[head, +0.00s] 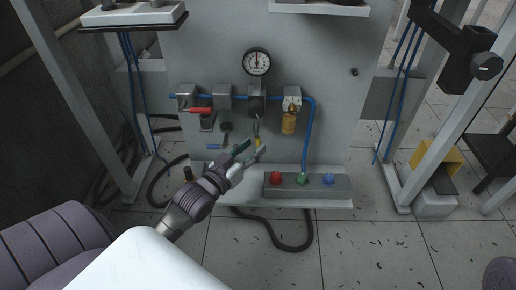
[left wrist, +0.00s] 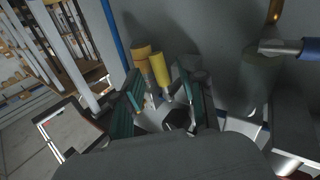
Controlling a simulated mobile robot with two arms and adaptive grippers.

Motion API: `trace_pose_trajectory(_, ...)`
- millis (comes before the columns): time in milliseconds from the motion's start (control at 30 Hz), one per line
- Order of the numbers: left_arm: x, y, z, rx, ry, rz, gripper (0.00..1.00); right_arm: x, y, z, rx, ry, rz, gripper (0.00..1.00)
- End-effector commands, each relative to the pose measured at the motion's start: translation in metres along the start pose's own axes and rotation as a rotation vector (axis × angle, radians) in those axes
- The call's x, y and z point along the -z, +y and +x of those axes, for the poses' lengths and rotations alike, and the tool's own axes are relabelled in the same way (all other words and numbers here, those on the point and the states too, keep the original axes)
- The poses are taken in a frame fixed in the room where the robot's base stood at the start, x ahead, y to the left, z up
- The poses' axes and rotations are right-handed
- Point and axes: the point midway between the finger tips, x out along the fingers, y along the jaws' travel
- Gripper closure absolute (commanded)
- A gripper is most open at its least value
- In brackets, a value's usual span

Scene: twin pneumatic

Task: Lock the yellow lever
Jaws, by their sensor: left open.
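The yellow lever (head: 257,141) hangs low on the grey panel, below the valve under the gauge, and is small and partly hidden by my gripper in the head view. In the left wrist view a yellow handle (left wrist: 160,72) shows at the fingertips, beside an orange-yellow piece (left wrist: 143,52). My left gripper (head: 251,152) is open, its fingers pointing at the panel around the lever's lower end. In the left wrist view, its green-padded fingers (left wrist: 156,98) stand on both sides of the handle. Contact cannot be told. My right gripper is not in view.
A round gauge (head: 257,61) is above, and a brass filter (head: 289,123) to the right. A button box (head: 306,194) stands below right. Blue tubing (head: 311,130) runs down to it.

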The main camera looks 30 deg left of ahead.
Motion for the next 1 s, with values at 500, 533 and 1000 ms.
trace_pose_trajectory(500,0.0,0.0,0.03,0.0,-0.001,0.0,0.59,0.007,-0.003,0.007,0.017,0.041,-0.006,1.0)
trace_pose_trajectory(533,0.0,0.0,0.03,0.0,-0.001,0.0,0.59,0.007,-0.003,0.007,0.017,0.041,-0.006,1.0)
trace_pose_trajectory(1000,0.0,0.0,0.03,0.0,-0.001,0.0,1.0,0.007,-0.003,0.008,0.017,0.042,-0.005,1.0)
